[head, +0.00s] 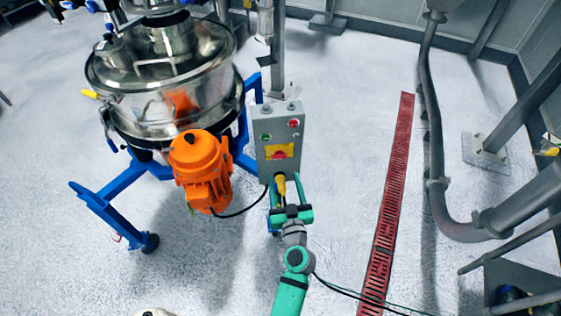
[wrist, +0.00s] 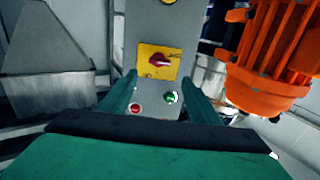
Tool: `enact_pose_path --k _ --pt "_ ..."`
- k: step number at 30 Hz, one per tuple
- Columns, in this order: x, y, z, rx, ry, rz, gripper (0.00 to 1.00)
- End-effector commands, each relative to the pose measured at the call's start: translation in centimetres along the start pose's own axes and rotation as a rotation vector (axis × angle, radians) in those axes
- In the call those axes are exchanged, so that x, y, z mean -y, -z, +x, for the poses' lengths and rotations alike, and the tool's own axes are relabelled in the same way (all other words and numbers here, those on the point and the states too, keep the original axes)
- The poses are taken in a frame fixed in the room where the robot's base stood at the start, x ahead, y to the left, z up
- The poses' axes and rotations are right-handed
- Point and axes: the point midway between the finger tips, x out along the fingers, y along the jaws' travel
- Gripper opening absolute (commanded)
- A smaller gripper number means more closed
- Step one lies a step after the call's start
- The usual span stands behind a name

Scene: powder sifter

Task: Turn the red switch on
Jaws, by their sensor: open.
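The red switch (head: 279,155) is a rotary knob on a yellow plate (head: 291,152) low on the front of a grey control box (head: 267,160). In the wrist view the red switch (wrist: 160,61) sits on its yellow plate (wrist: 146,72), with the knob slightly slanted. My gripper (head: 284,181) is open and empty, just below the switch in the head view. In the wrist view my gripper (wrist: 160,78) has its two green fingers spread on either side of the box face, with the switch beyond the tips. I cannot tell the exact gap.
A green button (wrist: 171,97) and a red button (wrist: 135,109) are on the same box. An orange motor (head: 200,168) hangs on the steel sifter (head: 165,85) with blue legs, left of the box. A red floor grate (head: 390,200) runs right, with clear floor around it.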

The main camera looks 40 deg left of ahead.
Motion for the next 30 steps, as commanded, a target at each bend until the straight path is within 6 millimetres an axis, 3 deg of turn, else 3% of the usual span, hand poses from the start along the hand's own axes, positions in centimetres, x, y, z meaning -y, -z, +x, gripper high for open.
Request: enact_pose_path --k 9,15,21,30 --pt "-0.1 0.0 5.5 0.000 -0.001 -0.002 0.57" --pt "-0.1 0.0 7.9 0.000 -0.002 0.000 0.57" --pt "-0.1 0.0 9.0 0.001 -0.003 -0.001 0.57" --pt "-0.1 0.0 9.1 0.001 -0.003 0.000 0.54"
